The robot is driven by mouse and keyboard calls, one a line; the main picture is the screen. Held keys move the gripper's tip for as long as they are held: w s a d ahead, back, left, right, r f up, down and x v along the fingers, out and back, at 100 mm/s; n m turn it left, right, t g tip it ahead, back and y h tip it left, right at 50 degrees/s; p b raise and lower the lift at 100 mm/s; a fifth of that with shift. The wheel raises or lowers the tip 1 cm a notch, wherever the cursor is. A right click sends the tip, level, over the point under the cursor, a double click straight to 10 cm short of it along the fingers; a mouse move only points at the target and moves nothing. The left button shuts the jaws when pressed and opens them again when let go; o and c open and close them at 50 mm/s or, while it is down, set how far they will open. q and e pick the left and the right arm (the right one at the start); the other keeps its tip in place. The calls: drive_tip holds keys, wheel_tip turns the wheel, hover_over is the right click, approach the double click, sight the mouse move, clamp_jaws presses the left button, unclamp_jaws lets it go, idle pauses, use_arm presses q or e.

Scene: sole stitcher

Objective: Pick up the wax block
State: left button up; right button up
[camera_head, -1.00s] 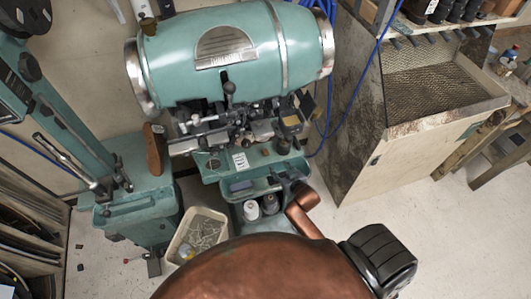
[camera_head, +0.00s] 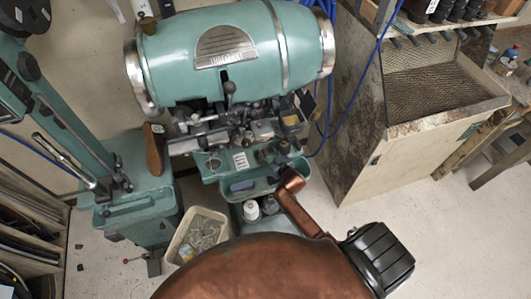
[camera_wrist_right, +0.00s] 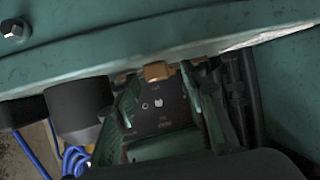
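A small blue-grey block (camera_head: 241,186) lies in the lower green tray, left of and below the gripper. A tan-topped block (camera_head: 291,119) sits among the machine parts above the gripper. I cannot tell for certain which is the wax block. The right wrist view shows dark and green parts close up, with no clear block. My left gripper is out of view.
The green machine barrel (camera_head: 235,55) overhangs the work area. White thread spools (camera_head: 251,210) stand below the tray (camera_head: 232,196). A bin of scraps (camera_head: 199,233) is at lower left, and a wooden cabinet (camera_head: 430,145) is at right. A blue cable hangs between machine and cabinet.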

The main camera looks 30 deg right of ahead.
drive_tip(key=c, duration=0.9)
